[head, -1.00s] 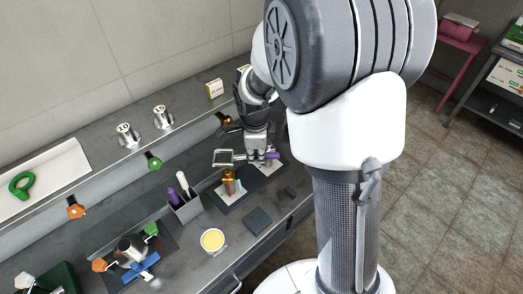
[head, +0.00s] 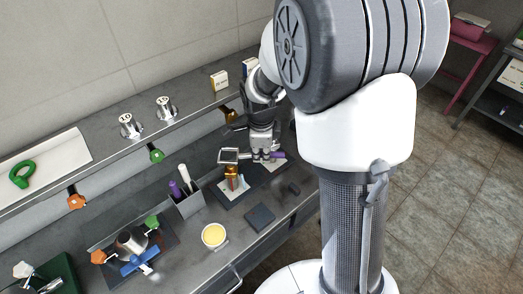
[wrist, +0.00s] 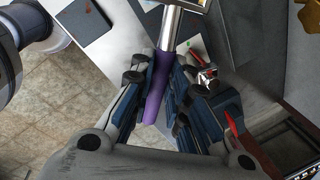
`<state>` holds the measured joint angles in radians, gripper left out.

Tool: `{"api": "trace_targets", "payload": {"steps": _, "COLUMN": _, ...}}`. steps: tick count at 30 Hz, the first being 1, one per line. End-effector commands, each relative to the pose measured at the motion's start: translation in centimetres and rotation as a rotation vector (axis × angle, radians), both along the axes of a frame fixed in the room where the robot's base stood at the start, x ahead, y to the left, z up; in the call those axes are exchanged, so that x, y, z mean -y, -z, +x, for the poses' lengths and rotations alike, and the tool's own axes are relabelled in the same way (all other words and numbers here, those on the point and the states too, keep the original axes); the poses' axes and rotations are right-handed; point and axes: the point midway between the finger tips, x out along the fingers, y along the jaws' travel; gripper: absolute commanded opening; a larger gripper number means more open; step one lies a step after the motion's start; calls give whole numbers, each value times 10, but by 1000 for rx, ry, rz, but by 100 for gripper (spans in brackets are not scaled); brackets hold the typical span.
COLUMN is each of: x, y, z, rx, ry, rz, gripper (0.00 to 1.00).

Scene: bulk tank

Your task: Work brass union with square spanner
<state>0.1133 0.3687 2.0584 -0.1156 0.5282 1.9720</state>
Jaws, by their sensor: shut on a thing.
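The square spanner (head: 229,155) has a square metal frame for a head and a purple handle (head: 277,155). My gripper (head: 264,155) is shut on this handle. In the wrist view, the handle (wrist: 156,98) lies between my gripper's fingers (wrist: 165,80), and its metal shaft runs to the top edge, where only part of the head shows. The brass union (head: 231,171) stands upright on a pale plate on a dark mat. In the head view the spanner head appears just above the union's top; I cannot tell whether they touch.
A grey holder (head: 190,205) with a purple and a white handle stands left of the union. A yellow-filled cup (head: 214,235) and a dark pad (head: 260,217) lie nearer the bench front.

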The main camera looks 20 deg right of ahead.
Motion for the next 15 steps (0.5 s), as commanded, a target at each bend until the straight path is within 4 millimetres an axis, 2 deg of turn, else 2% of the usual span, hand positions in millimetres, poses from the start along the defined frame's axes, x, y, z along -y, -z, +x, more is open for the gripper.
{"api": "trace_targets", "payload": {"steps": 15, "x": 0, "y": 28, "z": 0, "rx": 0, "ry": 0, "rz": 0, "gripper": 0}}
